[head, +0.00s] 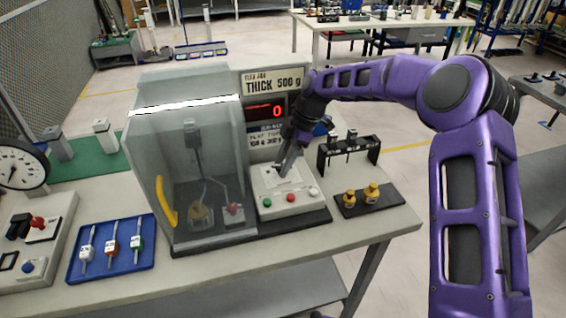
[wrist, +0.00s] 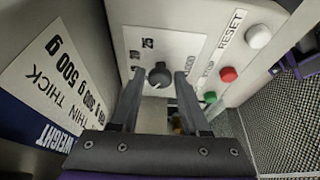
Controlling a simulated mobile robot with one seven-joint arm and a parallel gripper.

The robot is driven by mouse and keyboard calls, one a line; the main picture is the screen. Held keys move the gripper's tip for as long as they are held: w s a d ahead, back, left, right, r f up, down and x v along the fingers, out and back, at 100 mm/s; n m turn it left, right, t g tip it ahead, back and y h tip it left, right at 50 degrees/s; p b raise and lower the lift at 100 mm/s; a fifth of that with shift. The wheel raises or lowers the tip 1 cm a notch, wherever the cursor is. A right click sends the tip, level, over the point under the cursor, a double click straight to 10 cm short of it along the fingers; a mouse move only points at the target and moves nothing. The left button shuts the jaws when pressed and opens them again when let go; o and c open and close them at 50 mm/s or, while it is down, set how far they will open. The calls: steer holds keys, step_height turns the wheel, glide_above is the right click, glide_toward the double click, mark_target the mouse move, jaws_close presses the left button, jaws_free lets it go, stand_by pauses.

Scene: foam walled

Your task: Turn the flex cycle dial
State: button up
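The dial is a small dark round knob (wrist: 159,75) on a white control panel in the wrist view, with printed numbers around it. My gripper (wrist: 156,84) is open, its two fingers on either side of the knob; I cannot tell whether they touch it. In the head view my gripper (head: 283,165) points down at the white control box (head: 290,206) beside the clear-walled tester, and it hides most of the dial. White (wrist: 258,36), red (wrist: 228,74) and green (wrist: 210,97) buttons lie right of the dial, with a RESET label by the white one.
The clear enclosure (head: 170,130) with a yellow handle stands just left of the control box. A display reading 0 (head: 265,111) is behind it. A black rack (head: 348,153) and a tray with brass weights (head: 367,200) are to the right. A blue tray (head: 112,248) lies at left.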

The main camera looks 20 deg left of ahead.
steer(key=shift+o, duration=1.2)
steer(key=shift+r, duration=0.1)
steer(key=v, duration=1.7)
steer(key=shift+r, duration=0.1)
